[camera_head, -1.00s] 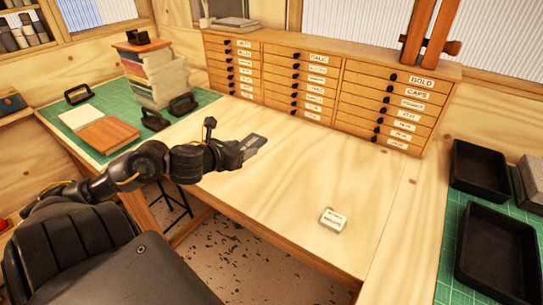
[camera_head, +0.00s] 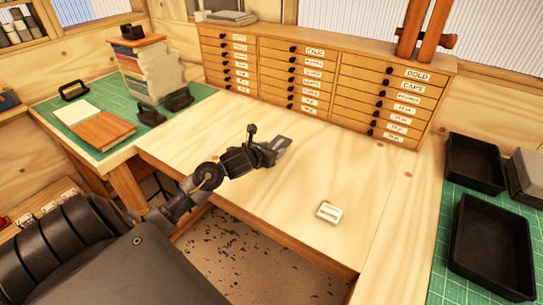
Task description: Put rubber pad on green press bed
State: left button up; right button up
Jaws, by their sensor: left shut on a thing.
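My left gripper (camera_head: 272,151) is above the wooden table, left of its middle and in front of the drawer cabinet. It is shut on a small flat grey piece (camera_head: 280,145), which looks like the rubber pad, though the jaws and the piece are hard to tell apart. A green gridded surface (camera_head: 105,92) lies at the left, and another green gridded surface (camera_head: 441,270) lies at the right edge. I cannot tell which of them is the press bed. My right gripper is not in view.
A small white labelled box (camera_head: 328,212) sits on the bare table (camera_head: 250,190). A labelled drawer cabinet (camera_head: 310,75) stands at the back. Black trays (camera_head: 473,163) are on the right. A book stack (camera_head: 140,70), black handled pieces (camera_head: 150,115) and an orange-brown book (camera_head: 103,130) are left.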

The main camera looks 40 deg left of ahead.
pick_arm(q)
notch_tip(320, 180, down, 2)
jog(key=shift+w+f+p, duration=0.1)
jog(key=shift+f+p, duration=0.1)
jog(key=shift+p, duration=0.45)
jog(key=shift+f, duration=0.35)
jog(key=shift+f, duration=0.2)
jog(key=o, duration=1)
